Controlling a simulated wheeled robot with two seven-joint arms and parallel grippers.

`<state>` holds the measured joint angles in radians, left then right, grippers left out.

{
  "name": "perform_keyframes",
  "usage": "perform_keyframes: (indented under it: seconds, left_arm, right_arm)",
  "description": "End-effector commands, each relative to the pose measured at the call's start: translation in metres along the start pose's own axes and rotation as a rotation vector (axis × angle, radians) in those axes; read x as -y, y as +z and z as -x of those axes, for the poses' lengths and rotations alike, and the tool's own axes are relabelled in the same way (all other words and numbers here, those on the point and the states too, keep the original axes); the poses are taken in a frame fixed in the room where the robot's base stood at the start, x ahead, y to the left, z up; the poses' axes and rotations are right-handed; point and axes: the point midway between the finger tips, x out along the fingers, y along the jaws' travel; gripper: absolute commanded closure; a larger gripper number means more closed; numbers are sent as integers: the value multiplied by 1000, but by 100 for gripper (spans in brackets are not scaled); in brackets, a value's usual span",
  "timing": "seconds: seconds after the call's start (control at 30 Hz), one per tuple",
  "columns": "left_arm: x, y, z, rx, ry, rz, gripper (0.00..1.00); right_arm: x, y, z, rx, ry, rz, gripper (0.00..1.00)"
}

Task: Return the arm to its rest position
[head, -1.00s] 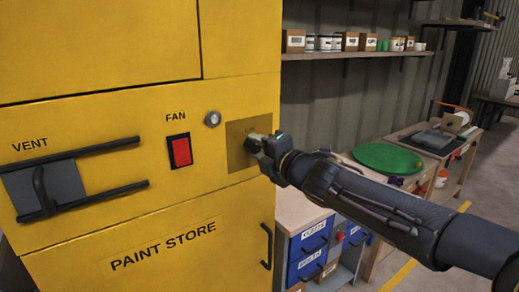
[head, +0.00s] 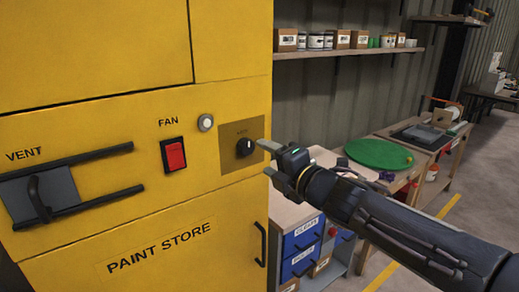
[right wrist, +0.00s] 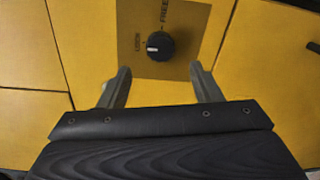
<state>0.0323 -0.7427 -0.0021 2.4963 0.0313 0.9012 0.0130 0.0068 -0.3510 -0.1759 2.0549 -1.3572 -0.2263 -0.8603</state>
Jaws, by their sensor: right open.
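My right gripper (head: 268,159) is open and empty, just to the right of a black knob (head: 245,147) on the front of the yellow paint store cabinet (head: 60,122). In the right wrist view the knob (right wrist: 160,46) lies ahead of the two spread fingers (right wrist: 158,88), apart from them. It sits on a brownish plate (right wrist: 190,25) with the word FREE beside it and a second label too small to read surely. A white mark shows on the knob. My left gripper is not in view.
The cabinet also has a red fan switch (head: 174,154), a round light button (head: 205,122), a vent slider (head: 40,195) and a door handle (head: 262,244). A bench with a green disc (head: 378,154) and blue drawers (head: 302,240) stand at the right, near my arm.

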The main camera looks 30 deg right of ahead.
Motion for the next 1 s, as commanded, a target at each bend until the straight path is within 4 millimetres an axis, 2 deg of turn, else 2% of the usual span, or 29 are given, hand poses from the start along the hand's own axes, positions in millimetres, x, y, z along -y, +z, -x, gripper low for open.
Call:
perform_keyframes:
  seconds: [0.13,0.7,0.77,0.87,0.93,1.0]
  left_arm:
    - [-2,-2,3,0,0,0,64]
    - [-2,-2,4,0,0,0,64]
    - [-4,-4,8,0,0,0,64]
    - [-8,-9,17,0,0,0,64]
    - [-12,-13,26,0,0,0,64]
    - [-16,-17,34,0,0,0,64]
  right_arm:
    - [0,0,8,0,0,-1,42]
    - [1,1,11,12,-9,-36,42]
    - [2,4,15,41,-30,-115,42]
    - [14,9,31,132,-109,-386,42]
    - [34,5,50,216,-202,-658,42]
    - [59,-10,74,305,-320,-957,42]
